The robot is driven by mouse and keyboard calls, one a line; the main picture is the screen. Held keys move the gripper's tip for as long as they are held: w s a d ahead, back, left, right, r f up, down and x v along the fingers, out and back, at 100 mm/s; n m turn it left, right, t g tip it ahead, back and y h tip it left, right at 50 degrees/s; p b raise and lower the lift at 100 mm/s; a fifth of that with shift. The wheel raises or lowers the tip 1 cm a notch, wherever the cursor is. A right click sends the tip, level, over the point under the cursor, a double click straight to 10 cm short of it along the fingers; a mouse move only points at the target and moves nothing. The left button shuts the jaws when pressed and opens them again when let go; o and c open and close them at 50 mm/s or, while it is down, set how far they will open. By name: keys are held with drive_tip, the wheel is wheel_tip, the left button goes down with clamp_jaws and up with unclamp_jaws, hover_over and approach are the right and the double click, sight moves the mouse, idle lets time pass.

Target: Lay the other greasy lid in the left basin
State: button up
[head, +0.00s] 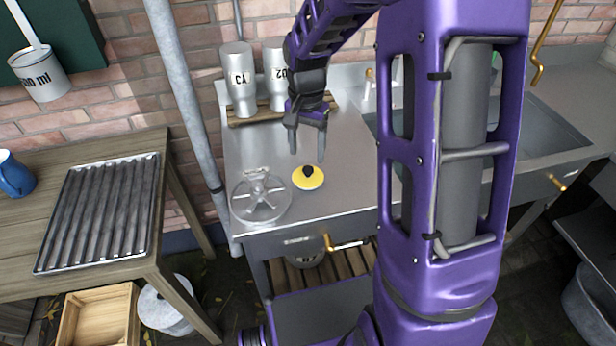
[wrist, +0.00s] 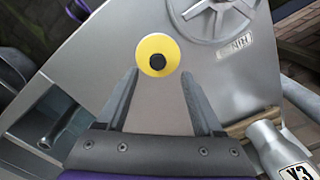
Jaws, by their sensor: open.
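A round yellow lid with a black knob (head: 316,181) lies on the steel counter. It also shows in the wrist view (wrist: 146,47), just beyond my fingertips. My gripper (head: 306,156) is open and empty, pointing down above the counter a little behind the lid. In the wrist view its two fingers (wrist: 160,75) stand wide apart, with bare counter between them. The sink (head: 543,128) lies to the right; my arm hides much of it, including most of the left basin. I cannot see what lies in that basin.
A spoked metal disc (head: 272,203) lies left of the lid near the counter's front. Two metal churns, one marked Y3 (head: 238,85), stand on a wooden rack behind. A ribbed drainer (head: 100,210) lies on the wooden table. A tap (head: 368,88) rises behind the sink.

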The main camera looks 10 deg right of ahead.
sight(308, 169)
drive_tip(key=f, duration=0.5)
drive_tip(key=shift+s+d, duration=0.1)
drive_tip(key=shift+s, duration=0.1)
clamp_jaws()
